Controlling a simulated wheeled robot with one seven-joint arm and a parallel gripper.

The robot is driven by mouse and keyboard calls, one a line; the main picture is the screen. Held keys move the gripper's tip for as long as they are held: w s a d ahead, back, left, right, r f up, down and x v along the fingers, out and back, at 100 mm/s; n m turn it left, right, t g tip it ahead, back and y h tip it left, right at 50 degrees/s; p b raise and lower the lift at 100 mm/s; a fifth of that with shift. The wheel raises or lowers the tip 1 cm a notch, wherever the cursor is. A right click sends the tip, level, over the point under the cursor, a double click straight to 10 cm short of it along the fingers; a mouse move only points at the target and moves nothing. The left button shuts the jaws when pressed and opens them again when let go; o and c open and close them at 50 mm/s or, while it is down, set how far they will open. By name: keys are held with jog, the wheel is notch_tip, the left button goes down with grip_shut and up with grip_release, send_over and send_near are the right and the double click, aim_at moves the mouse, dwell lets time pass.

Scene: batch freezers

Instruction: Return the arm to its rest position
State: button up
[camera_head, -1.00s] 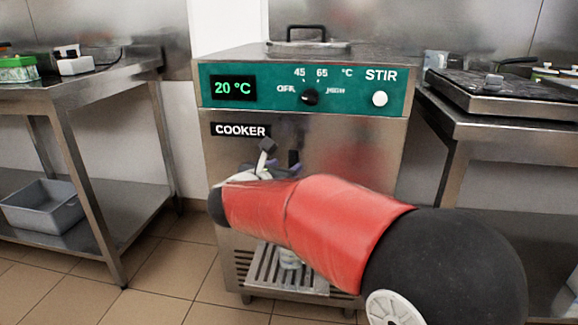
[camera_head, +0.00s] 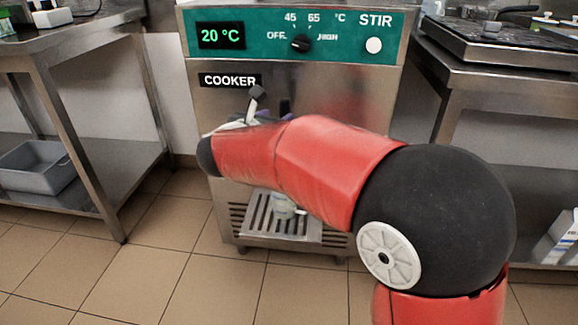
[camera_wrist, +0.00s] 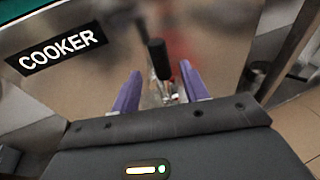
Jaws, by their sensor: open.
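My red and black arm (camera_head: 330,165) reaches across the front of the cooker (camera_head: 325,85). My gripper (camera_wrist: 160,88) has two purple fingers set apart, with nothing held between them. It points at the cooker's front. A black-tipped lever (camera_wrist: 158,60) appears between the fingers in the wrist view; I cannot tell whether they touch it. The lever tip also shows above the arm in the head view (camera_head: 257,93). There the gripper is mostly hidden behind my arm.
A small pale cup (camera_head: 284,206) stands on the drip grate (camera_head: 258,216) below my arm. A steel table (camera_head: 75,35) with a grey bin (camera_head: 38,168) on its shelf is left. Another steel counter (camera_head: 490,75) is right. Tiled floor (camera_head: 140,275) is clear in front.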

jog(key=shift+r, duration=0.1)
jog(key=s+d+r+n+t+y, duration=0.2)
jog(key=d+r+n+y, duration=0.4)
jog(key=n, duration=0.7)
jog(key=s+d+n+g+y, duration=0.25)
jog(key=s+n, duration=0.35)
jog(key=n, duration=0.4)
jog(key=s+d+f+n+g+h, duration=0.2)
jog(key=s+d+f+n+g, duration=0.2)
jog(key=s+d+f+n, duration=0.3)
jog(key=s+d+f+n+g+h+p, duration=0.1)
jog(key=s+d+f+n+g, duration=0.4)
jog(key=s, duration=1.1)
jog(key=d+f+n, duration=0.3)
jog(key=d+n, duration=0.1)
jog(key=shift+s+d+f+h, duration=0.2)
jog(key=shift+s+d+h, duration=0.05)
jog(key=shift+d+h, duration=0.1)
